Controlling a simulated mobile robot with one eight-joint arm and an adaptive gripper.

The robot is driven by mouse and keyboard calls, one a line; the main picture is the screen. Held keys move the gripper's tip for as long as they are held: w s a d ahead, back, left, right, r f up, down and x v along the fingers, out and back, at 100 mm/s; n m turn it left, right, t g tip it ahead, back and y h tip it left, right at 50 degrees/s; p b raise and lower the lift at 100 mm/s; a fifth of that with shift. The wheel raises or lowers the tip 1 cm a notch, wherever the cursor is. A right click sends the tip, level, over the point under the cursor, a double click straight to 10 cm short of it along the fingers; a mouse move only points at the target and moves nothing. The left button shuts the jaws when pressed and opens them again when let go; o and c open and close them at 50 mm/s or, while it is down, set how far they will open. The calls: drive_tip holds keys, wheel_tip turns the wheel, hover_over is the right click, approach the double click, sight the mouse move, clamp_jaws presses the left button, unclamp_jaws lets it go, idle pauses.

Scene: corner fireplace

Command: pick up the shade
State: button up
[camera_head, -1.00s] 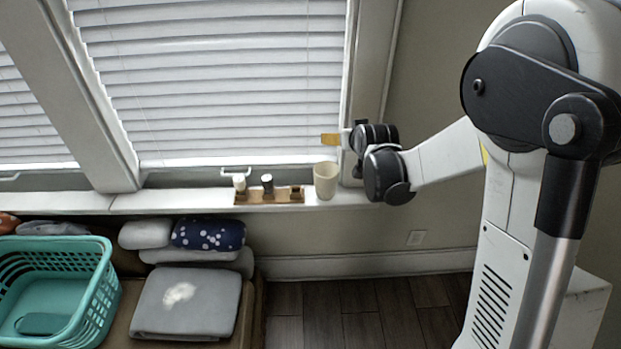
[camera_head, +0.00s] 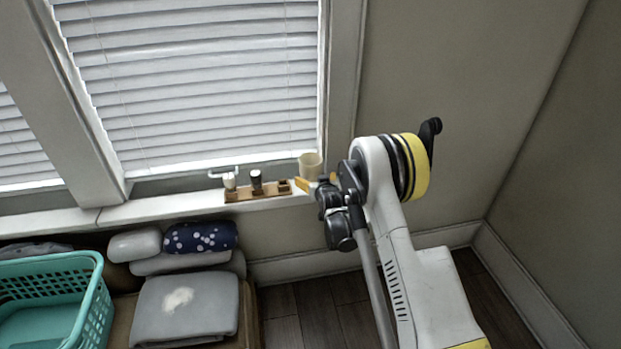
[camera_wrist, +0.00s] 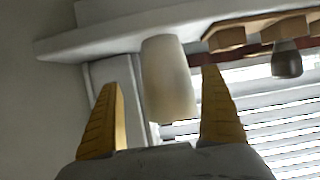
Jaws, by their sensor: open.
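The shade (camera_head: 310,165), a cream tapered cup shape, stands upright at the right end of the white window sill. It also shows in the wrist view (camera_wrist: 168,80), upside down in the picture, in the gap between my two yellow fingers. My gripper (camera_wrist: 161,82) is open, one finger to each side of the shade in that view, with visible space beside both. In the head view my gripper (camera_head: 304,184) is at the shade's lower front edge. I cannot tell whether the fingers reach around it or stop short of it.
A wooden tray (camera_head: 240,194) with small bottles sits on the sill just left of the shade. The window frame (camera_head: 343,80) and blinds (camera_head: 200,80) rise behind. A teal basket (camera_head: 95,315) and folded grey cloth (camera_head: 185,308) lie lower left. Wall on the right is bare.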

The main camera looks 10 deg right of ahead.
sight(312, 178)
drive_tip(key=b+x, duration=0.1)
drive_tip(key=x, duration=0.1)
drive_tip(key=a+b+x, duration=0.1)
drive_tip(key=x, duration=0.1)
drive_tip(key=shift+w+f+b, duration=0.1)
drive_tip(key=shift+w+b, duration=0.2)
drive_tip(key=shift+w+d, duration=0.1)
drive_tip(key=shift+w, duration=0.3)
drive_tip(key=shift+c, duration=0.3)
drive_tip(key=c, duration=0.9)
